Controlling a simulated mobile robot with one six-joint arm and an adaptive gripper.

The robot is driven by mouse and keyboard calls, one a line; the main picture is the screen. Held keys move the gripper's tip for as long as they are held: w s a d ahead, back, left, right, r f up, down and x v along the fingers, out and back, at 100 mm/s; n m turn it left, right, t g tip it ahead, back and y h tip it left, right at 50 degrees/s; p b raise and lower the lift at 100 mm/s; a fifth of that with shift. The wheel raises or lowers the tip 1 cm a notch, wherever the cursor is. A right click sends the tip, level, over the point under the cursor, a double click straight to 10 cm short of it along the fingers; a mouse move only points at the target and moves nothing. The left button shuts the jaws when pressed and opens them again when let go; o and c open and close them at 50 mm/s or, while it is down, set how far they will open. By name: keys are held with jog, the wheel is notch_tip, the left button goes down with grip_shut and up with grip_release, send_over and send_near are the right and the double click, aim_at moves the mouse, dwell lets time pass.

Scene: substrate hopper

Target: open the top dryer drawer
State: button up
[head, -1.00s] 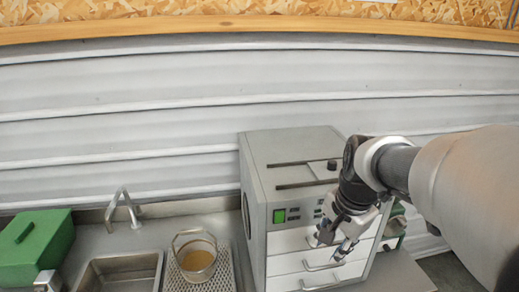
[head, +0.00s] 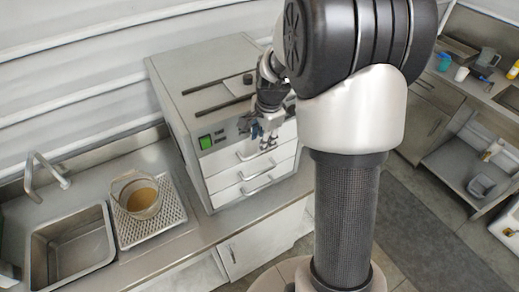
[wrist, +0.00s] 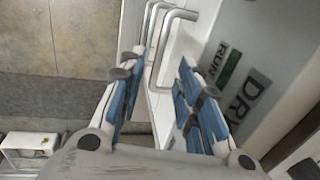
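The dryer (head: 205,95) is a grey box with a green display (head: 206,142) and white drawers stacked below it. The top drawer (head: 222,158) looks shut, flush with those below. My gripper (head: 265,140) is in front of the dryer's upper front and hides part of the top drawer and its handle. In the wrist view my gripper (wrist: 159,68) is open, its blue-padded fingers apart. The top drawer's silver bar handle (wrist: 172,42) shows between the fingers, nearest the DRY RUN lettering. I cannot tell whether the fingers touch it.
A perforated tray (head: 172,222) with a wire-handled beaker (head: 138,196) stands left of the dryer, beside a sink (head: 70,245). The lower drawers' handles (head: 257,187) stick out. The floor (head: 405,225) is open at right, before another bench (head: 440,85).

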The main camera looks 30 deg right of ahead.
jog(key=f, duration=0.3)
jog(key=w+f, duration=0.1)
jog(key=f, duration=0.2)
jog(key=shift+w+f, duration=0.2)
jog(key=shift+f, duration=0.2)
jog(key=shift+c, duration=0.5)
grip_shut()
